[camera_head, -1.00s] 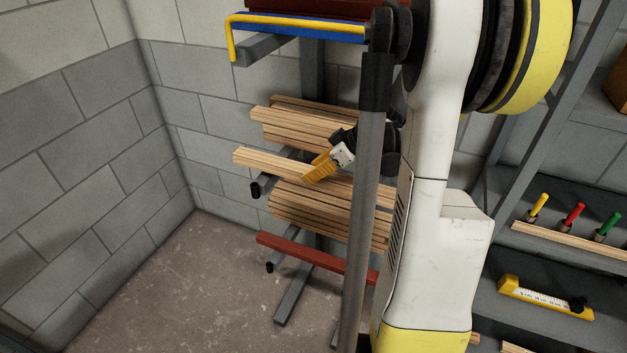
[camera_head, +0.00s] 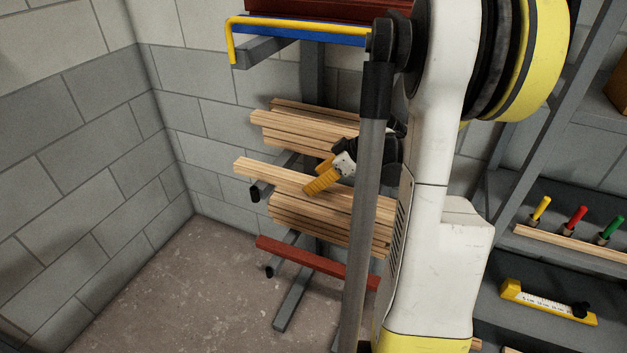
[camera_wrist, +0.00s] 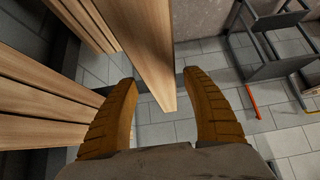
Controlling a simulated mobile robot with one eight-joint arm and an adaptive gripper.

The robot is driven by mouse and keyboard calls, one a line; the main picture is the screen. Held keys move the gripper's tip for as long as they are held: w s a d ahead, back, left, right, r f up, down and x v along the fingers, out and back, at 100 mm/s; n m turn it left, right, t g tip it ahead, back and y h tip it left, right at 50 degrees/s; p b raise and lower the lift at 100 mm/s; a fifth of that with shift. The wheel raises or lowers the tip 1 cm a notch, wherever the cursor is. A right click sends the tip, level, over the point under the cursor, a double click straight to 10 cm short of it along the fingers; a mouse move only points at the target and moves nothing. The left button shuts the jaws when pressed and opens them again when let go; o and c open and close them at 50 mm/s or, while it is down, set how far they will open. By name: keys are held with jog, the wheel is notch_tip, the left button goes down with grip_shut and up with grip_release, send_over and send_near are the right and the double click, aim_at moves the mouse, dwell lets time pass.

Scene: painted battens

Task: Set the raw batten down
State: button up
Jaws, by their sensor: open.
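The raw batten (camera_head: 262,172) is a long pale wooden bar lying across the middle of the rack, above the lower pile of battens (camera_head: 330,225). It crosses over a grey rack arm (camera_head: 262,187); I cannot tell whether it touches it. My gripper (camera_head: 322,180), with yellow fingers, is at the batten. In the wrist view, my gripper (camera_wrist: 162,80) is open, with a finger on either side of the batten (camera_wrist: 145,45). Visible gaps separate the batten from both fingers. My own arm hides the batten's right part in the head view.
Another batten pile (camera_head: 305,123) lies on the tier above. A red batten (camera_head: 300,256) is on the lowest tier. A blue piece (camera_head: 300,29) with a yellow bar sits at the top. A shelf (camera_head: 535,265) with coloured-handled tools stands right. The floor (camera_head: 190,290) at left is clear.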

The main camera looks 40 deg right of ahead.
jog(key=p+v, duration=0.2)
jog(key=v, duration=0.4)
jog(key=shift+s+d+r, duration=0.1)
jog(key=shift+s+r, duration=0.1)
